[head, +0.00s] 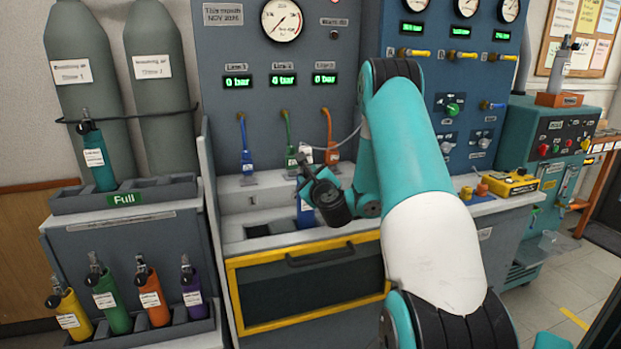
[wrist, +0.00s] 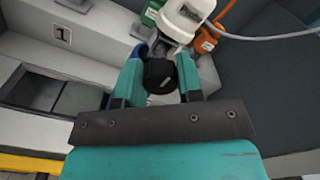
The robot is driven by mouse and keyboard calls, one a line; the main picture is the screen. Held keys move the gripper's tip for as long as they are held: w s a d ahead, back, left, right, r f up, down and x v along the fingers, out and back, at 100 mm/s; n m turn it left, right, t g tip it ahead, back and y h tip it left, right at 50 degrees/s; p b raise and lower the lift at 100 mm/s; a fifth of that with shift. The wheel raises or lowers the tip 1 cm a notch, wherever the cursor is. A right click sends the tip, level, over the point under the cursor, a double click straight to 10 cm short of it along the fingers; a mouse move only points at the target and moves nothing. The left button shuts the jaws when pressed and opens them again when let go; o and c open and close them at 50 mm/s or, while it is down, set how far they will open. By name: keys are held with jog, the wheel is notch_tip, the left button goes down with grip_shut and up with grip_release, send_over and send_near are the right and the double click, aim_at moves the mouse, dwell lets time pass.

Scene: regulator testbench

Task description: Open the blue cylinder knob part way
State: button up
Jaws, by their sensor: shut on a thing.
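The blue cylinder (head: 305,214) stands in a bench slot, with only part of its body visible below my gripper in the head view. My gripper (head: 306,178) is over its top. In the wrist view my gripper (wrist: 160,84) is shut on the black knob (wrist: 160,72), with one teal finger on each side of it. The cylinder's body is hidden beneath my gripper there. The knob's turn angle cannot be told.
Blue (head: 246,160), green (head: 289,155) and orange (head: 331,150) hose connectors line the bench back; a white part with a hose (wrist: 185,18) is close beyond the knob. An empty slot (head: 258,230) is at left. Several colored cylinders (head: 110,300) stand in the left rack.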

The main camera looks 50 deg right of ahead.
jog(key=shift+n+b, duration=0.8)
jog(key=shift+n, duration=2.1)
jog(key=o, duration=0.9)
jog(key=shift+o, duration=0.2)
